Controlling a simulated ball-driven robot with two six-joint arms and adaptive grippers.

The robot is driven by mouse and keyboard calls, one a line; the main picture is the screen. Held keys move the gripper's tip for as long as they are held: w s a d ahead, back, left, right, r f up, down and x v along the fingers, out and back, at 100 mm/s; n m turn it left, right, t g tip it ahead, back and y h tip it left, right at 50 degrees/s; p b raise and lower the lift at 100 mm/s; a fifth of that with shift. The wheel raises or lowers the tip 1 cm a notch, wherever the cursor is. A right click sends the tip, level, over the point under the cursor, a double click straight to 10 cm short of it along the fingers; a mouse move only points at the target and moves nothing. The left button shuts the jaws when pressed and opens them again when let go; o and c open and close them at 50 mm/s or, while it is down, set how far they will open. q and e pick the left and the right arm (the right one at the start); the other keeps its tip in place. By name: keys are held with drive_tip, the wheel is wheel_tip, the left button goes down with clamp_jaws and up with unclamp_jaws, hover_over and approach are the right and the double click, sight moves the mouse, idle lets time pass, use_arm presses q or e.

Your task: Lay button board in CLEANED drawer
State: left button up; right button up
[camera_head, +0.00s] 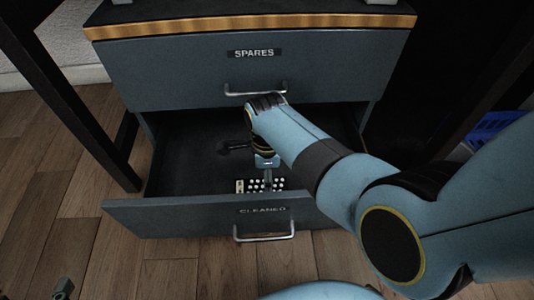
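The CLEANED drawer (170,214) is pulled open below the closed SPARES drawer. The button board (246,186), a small board with rows of white buttons, is inside it, close behind the drawer front. Its lower edge is hidden by the front, so I cannot tell whether it rests on the drawer floor. My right arm reaches in from the right, and my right gripper (268,180) points down at the middle of the board. Its fingers are seen edge-on, so their grip is unclear. A small grey part at the bottom left may be my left gripper (63,288); its fingers are unclear.
The SPARES drawer (180,75) overhangs the back of the open drawer. The left part of the open drawer looks empty. A dark shape (235,147) lies behind the board. Dark table legs (75,115) stand at the left, and a blue crate (492,127) is at the right.

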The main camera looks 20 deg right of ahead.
use_arm(q)
drive_tip(key=s+f+g, duration=0.2)
drive_tip(key=s+f, duration=0.1)
drive_tip(key=s, duration=0.1)
use_arm(e)
drive_tip(key=shift+r+p, duration=0.35)
drive_tip(key=shift+r, duration=0.3)
drive_tip(key=shift+w+r+p, duration=0.1)
drive_tip(key=shift+r+p, duration=0.3)
drive_tip(key=shift+r, duration=0.1)
drive_tip(key=shift+r+p, duration=0.6)
drive_tip(key=shift+r, duration=0.05)
use_arm(q)
wheel_tip(320, 180, up, 7)
drive_tip(key=g+p, duration=0.3)
drive_tip(key=g, duration=0.3)
drive_tip(key=shift+w+a+f+y, duration=0.15)
drive_tip(key=shift+w+a+y, duration=0.15)
drive_tip(key=shift+w+a, duration=0.1)
use_arm(e)
drive_tip(key=shift+r, duration=1.65)
